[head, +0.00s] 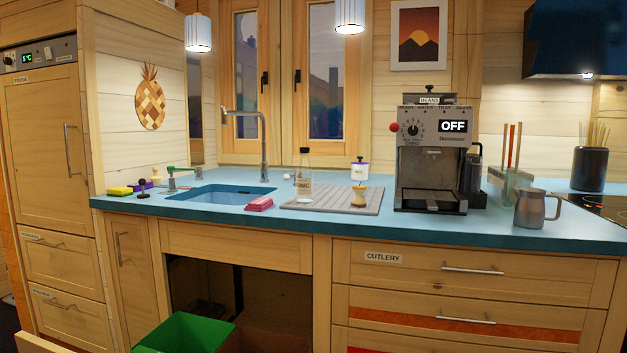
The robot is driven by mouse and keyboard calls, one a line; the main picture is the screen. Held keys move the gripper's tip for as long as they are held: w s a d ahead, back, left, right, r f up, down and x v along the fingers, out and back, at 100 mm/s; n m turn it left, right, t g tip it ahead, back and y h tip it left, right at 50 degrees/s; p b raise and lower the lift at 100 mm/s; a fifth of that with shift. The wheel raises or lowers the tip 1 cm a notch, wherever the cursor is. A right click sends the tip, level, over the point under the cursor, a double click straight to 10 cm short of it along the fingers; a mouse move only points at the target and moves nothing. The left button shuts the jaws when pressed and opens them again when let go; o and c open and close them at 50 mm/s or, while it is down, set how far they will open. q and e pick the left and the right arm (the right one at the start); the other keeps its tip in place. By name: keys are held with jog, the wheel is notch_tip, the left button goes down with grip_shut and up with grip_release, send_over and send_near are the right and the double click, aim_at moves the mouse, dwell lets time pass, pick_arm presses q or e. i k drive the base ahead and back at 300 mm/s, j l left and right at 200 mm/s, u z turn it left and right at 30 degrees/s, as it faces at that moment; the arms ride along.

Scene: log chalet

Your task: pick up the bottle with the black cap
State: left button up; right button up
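A clear bottle with a black cap (304,173) stands upright on the grey ridged mat (335,205), on the blue counter. Its label reads "TONIC". It stands just right of the sink (225,194). Neither of my grippers shows in the head view.
Near the bottle are a small tan pear-shaped thing (359,196), a white cup (360,171) and a pink sponge (259,204). A coffee machine (432,155) and a metal jug (537,207) stand to the right. The faucet (262,145) rises behind the sink. A green bin (185,333) stands below.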

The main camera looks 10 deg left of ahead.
aim_at(304, 174)
jog(key=i+l+z, duration=0.1)
jog(key=i+l, duration=0.75)
jog(key=i, duration=0.1)
